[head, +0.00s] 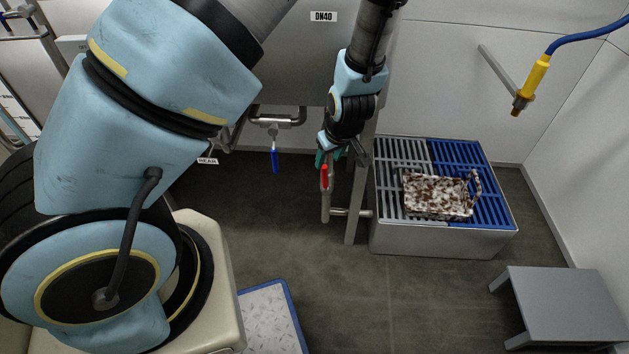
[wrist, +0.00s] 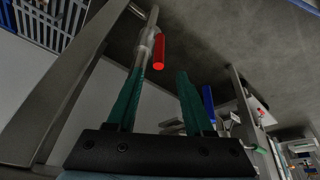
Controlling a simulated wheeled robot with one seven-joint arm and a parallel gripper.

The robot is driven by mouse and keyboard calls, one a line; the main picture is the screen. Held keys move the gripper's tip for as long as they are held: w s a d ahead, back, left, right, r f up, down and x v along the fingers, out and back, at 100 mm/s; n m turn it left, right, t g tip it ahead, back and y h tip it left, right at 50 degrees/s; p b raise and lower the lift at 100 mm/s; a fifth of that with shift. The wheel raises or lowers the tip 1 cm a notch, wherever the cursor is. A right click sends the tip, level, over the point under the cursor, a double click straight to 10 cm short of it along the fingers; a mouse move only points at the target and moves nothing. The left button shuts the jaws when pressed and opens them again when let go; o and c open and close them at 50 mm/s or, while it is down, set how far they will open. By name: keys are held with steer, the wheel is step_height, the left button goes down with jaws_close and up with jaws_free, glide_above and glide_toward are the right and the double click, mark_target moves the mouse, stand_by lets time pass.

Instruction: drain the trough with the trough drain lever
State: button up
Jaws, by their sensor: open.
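I see no contact between finger and lever.
A blue-handled valve (head: 275,160) hangs under the tank, left of the lever. A grey tank leg (head: 356,190) stands between lever and trough. A grey step (head: 565,305) stands at the lower right.

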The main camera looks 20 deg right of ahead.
mark_target(323, 175)
steer(key=b+x, duration=0.3)
steer(key=x, duration=0.8)
steer(key=shift+d+f, duration=0.1)
steer(key=shift+f, duration=0.1)
jaws_close()
stand_by(1.1)
